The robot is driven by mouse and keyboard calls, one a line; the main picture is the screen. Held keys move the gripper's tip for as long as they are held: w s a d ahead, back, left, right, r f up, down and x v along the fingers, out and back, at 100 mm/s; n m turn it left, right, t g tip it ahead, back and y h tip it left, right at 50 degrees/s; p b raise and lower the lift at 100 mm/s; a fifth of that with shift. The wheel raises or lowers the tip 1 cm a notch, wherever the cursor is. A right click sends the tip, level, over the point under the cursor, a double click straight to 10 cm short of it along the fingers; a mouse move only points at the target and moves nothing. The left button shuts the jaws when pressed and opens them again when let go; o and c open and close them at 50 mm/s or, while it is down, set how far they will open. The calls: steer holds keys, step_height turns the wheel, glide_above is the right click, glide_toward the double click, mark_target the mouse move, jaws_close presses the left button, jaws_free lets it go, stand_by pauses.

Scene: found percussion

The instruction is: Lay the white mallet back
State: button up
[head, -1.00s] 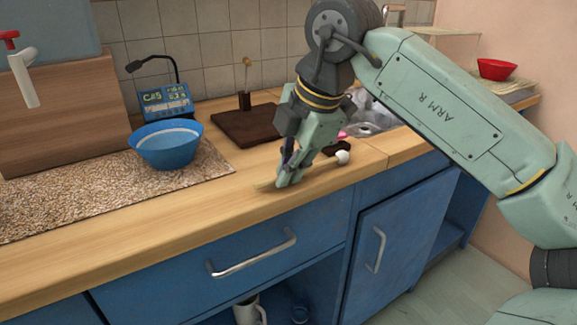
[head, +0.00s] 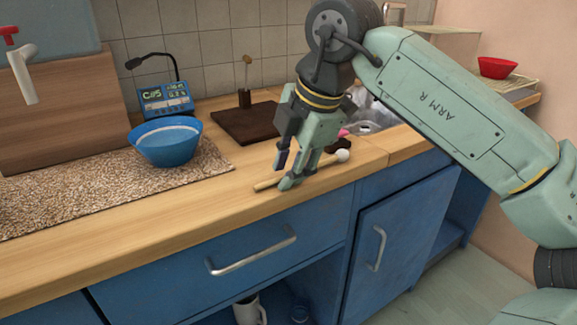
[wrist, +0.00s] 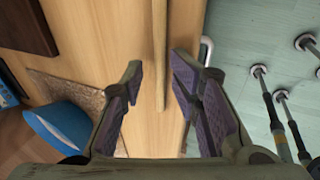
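The white mallet has a pale wooden stick (head: 265,185) and a round white head (head: 342,155). It lies on the wooden counter near the front edge, head to the right, beside a small dark block (head: 338,145). My gripper (head: 284,170) is low over the stick, its fingers spread apart. In the wrist view the stick (wrist: 160,60) runs between the open fingers (wrist: 153,78), with a gap on both sides. The mallet head is outside the wrist view. Part of the stick is hidden by a finger in the head view.
A blue bowl (head: 165,145) stands on a speckled mat (head: 110,190) at left. A blue display device (head: 165,100) and a dark board (head: 235,127) with an upright post are behind. A sink (head: 370,115) lies at back right. The counter front edge is close to my gripper.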

steer(key=shift+d, duration=0.1)
steer(key=v, duration=1.2)
